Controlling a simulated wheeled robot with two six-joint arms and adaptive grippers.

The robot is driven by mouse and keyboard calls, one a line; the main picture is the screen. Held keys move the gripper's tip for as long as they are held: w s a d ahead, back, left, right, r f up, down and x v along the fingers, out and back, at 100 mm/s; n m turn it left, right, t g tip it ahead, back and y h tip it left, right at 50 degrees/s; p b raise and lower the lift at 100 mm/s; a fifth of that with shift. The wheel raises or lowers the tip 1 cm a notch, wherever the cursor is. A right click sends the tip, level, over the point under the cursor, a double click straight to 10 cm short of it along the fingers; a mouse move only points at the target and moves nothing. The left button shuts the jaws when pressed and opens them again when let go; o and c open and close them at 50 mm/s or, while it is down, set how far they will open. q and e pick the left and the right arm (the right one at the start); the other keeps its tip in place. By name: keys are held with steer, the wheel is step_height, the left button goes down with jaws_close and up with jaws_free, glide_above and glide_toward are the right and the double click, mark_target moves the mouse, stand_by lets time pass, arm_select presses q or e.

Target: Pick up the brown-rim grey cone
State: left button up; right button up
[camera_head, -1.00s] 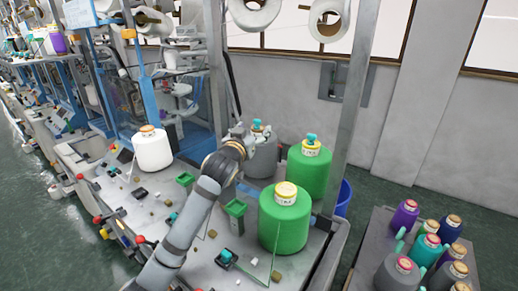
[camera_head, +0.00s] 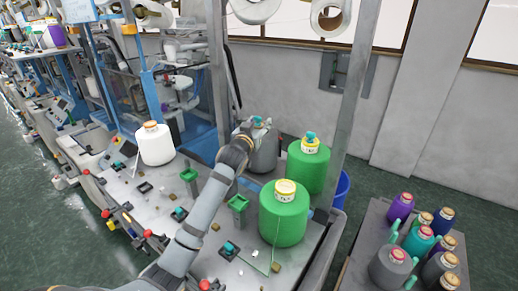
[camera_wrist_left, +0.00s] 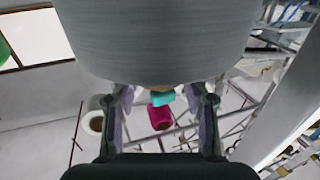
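A grey cone (camera_head: 264,154) with a teal piece on its top stands behind my left forearm in the head view, at the back of the machine bed. My left gripper (camera_head: 254,128) is at its upper end, and the wrist hides part of the cone. In the left wrist view a large grey cone (camera_wrist_left: 160,40) fills the upper middle, with a little brown and a teal piece at its end. My left gripper's fingers (camera_wrist_left: 163,106) are apart on either side of that end. Whether they touch it is unclear. My right gripper is not in view.
Two green cones (camera_head: 284,212) (camera_head: 308,166) stand close to the right of the grey cone. A white cone (camera_head: 155,145) stands to the left. A metal post (camera_head: 350,100) rises at the right. A cart (camera_head: 361,250) at lower right carries several purple, teal and grey cones.

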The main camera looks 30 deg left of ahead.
arm_select(q)
jaws_close()
steer(key=shift+r, duration=0.1)
steer(key=shift+w, duration=0.1)
steer(key=shift+r, duration=0.35)
step_height(320, 180, up, 17)
steer(key=shift+r, duration=0.15)
step_height(320, 180, up, 14)
stand_by(1.1)
